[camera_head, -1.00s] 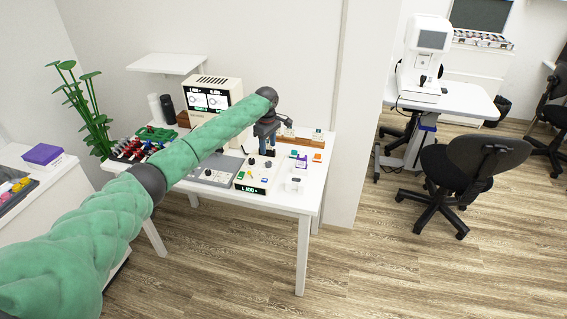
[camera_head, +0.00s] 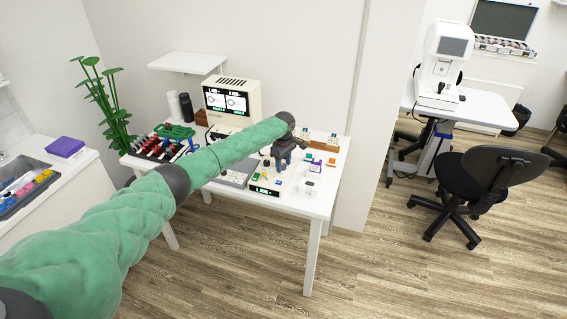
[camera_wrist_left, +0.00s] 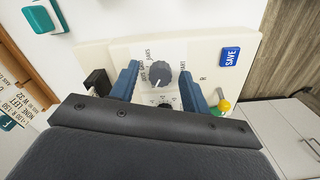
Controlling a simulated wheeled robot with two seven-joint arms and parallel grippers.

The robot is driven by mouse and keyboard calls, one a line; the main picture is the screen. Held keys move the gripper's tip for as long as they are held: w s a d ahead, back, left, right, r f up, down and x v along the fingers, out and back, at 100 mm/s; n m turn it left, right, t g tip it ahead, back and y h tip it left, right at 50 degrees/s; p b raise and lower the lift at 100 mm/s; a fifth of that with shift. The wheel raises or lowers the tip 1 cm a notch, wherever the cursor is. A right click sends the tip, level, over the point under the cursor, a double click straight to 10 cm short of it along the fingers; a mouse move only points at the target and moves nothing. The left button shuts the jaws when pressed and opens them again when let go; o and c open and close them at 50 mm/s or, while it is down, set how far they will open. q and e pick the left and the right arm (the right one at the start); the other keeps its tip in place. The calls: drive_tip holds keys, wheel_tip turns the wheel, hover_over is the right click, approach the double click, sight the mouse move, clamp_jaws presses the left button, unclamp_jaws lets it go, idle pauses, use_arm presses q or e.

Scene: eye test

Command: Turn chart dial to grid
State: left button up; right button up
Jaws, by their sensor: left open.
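A dark grey dial (camera_wrist_left: 160,78) with a white pointer mark sits on a cream control box (camera_wrist_left: 110,52); the small print around it is too blurred to read fully. My left gripper (camera_wrist_left: 160,88) is open, its blue fingers on either side of the dial with a gap at each side. I cannot tell whether the fingertips reach down to the dial's height. A second dark knob (camera_wrist_left: 165,104) shows partly behind the gripper body. In the head view, my left gripper (camera_head: 284,155) is over the back of the control box (camera_head: 264,190), hiding part of its top.
A blue SAVE button (camera_wrist_left: 229,57) and a yellow-green lever (camera_wrist_left: 222,106) lie right of the fingers; a black block (camera_wrist_left: 97,82) is close to the left finger. A monitor (camera_head: 232,98) stands behind the arm. Small colored blocks (camera_head: 308,158) lie right of the gripper.

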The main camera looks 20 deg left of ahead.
use_arm(q)
drive_tip(key=c, duration=1)
